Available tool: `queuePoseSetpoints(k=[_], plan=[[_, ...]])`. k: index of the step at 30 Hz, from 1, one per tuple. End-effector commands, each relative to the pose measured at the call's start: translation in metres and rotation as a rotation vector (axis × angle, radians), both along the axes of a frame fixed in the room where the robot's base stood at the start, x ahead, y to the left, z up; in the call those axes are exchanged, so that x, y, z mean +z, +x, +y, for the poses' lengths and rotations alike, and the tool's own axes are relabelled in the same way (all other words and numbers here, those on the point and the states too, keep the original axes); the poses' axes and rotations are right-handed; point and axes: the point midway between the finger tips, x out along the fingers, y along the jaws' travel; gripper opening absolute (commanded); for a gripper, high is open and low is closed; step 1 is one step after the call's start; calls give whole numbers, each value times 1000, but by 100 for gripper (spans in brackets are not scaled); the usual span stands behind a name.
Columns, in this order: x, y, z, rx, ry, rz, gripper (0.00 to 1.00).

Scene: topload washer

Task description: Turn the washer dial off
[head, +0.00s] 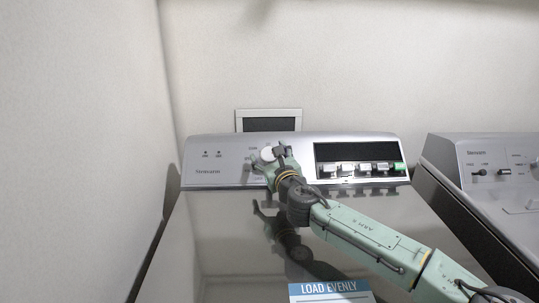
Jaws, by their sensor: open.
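The washer (220,240) has a grey top and a raised control panel (220,172) along its back. A round whitish dial (267,154) sits on the panel, left of the dark display. My gripper (268,160) is open at the dial, with its fingers around or just in front of it. The fingers partly hide the dial, so its pointer cannot be read. I cannot tell whether the fingers touch it.
Several switches (345,168) line the panel below the dark display (355,151). A second machine (485,185) stands to the right across a narrow gap. A wall (85,120) rises close on the left. The lid is clear except for a blue-and-white label (330,289).

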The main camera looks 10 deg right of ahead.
Motion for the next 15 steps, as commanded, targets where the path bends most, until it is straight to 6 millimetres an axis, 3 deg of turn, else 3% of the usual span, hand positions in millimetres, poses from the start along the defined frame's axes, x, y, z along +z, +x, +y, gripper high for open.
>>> queuePoseSetpoints(k=[2, 15], plan=[[0, 0, 0, 0, 0, 0, 64], [0, 0, 0, 0, 0, 0, 35]])
